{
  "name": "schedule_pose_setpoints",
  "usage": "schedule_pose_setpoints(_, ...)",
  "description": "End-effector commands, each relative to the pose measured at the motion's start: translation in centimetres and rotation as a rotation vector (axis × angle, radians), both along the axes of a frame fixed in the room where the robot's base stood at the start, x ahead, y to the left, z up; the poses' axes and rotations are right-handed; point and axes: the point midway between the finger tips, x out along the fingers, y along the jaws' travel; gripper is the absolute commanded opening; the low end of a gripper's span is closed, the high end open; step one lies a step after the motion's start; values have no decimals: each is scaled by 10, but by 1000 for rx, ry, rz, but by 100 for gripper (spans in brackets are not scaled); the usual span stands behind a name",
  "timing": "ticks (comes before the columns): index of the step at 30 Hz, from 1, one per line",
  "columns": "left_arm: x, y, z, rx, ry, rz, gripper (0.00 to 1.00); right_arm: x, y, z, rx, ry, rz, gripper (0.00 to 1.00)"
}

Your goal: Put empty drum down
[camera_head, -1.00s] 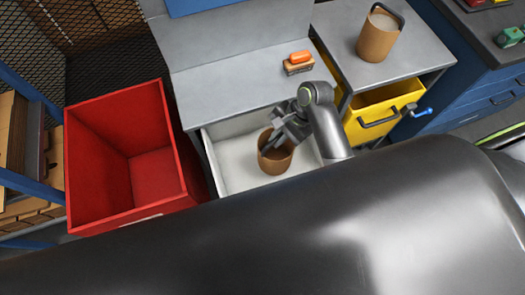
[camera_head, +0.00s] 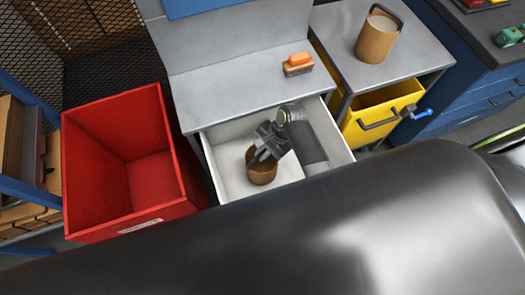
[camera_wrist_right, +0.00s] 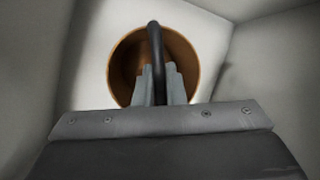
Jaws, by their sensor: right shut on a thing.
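The empty drum (camera_head: 262,175) is a brown open-topped cylinder with a dark handle. It is inside the open white drawer (camera_head: 228,185) below the grey bench. My right gripper (camera_head: 262,155) is shut on the drum's handle from above. In the right wrist view the dark handle runs between the fingers of my right gripper (camera_wrist_right: 158,85), and the drum (camera_wrist_right: 122,60) looks empty inside. I cannot tell whether the drum's bottom touches the drawer floor. My left gripper is not in view.
A red bin (camera_head: 125,215) stands left of the drawer. A brush with an orange top (camera_head: 298,62) lies on the grey bench (camera_head: 230,90). Another drum (camera_head: 376,40) stands on the right-hand cabinet, above an open yellow drawer (camera_head: 375,118).

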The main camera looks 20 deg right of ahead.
Motion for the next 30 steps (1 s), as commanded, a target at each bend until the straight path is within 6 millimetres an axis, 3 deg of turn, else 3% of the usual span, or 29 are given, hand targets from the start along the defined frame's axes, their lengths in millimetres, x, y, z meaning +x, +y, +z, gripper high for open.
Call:
schedule_pose_setpoints(7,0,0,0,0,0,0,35,0,0,-2,0,0,0,0)
schedule_pose_setpoints(8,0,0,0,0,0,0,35,0,0,-3,0,0,0,11)
schedule_pose_setpoints(13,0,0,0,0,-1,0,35,0,0,-2,0,0,0,32)
schedule_pose_setpoints(23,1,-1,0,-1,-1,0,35,0,0,1,0,-1,0,32)
schedule_pose_setpoints(30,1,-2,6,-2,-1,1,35,0,-16,33,-1,-4,0,32)
